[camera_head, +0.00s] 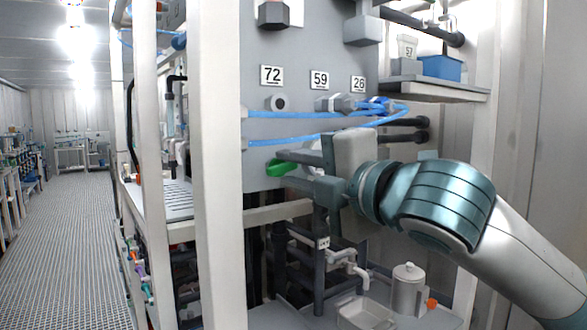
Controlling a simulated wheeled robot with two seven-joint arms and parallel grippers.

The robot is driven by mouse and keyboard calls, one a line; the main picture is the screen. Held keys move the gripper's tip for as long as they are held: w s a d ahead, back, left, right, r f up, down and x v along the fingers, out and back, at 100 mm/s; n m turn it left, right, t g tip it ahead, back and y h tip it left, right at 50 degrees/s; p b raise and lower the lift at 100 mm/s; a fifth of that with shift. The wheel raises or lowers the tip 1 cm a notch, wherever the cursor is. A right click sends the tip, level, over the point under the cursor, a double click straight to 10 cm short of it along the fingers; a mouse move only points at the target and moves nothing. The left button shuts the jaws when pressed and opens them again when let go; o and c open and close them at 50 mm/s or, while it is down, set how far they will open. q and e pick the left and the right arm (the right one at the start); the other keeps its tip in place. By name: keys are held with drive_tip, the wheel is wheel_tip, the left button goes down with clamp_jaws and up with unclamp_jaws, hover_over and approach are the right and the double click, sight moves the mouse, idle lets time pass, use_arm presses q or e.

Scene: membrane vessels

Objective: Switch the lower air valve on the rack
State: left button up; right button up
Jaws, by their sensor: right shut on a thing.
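The grey panel of the rack (290,60) faces me, with two blue air hoses (290,114) running across it. A green valve handle (277,169), at the level just below the lower hose, shows at the left of my right gripper (287,167). The gripper reaches in from the right, its two fingers one above the other, and is shut on this handle. The fingers and the gripper body hide part of the handle and the valve behind it. My left gripper is not in view.
White posts (215,170) frame the rack on the left. Labels 72, 59 and 26 sit above the fittings. A shelf with a blue bin (440,66) is at upper right. Below are taps, a lidded jug (408,290) and a clear tray (364,314). An open aisle (65,240) lies left.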

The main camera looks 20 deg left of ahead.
drive_tip(key=shift+m, duration=0.6)
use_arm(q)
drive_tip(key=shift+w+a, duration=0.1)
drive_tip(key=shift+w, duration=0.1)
use_arm(e)
drive_tip(key=shift+f+m, duration=0.1)
drive_tip(key=shift+m, duration=0.2)
drive_tip(key=o, duration=0.6)
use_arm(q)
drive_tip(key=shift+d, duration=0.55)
use_arm(e)
drive_tip(key=shift+o, duration=0.4)
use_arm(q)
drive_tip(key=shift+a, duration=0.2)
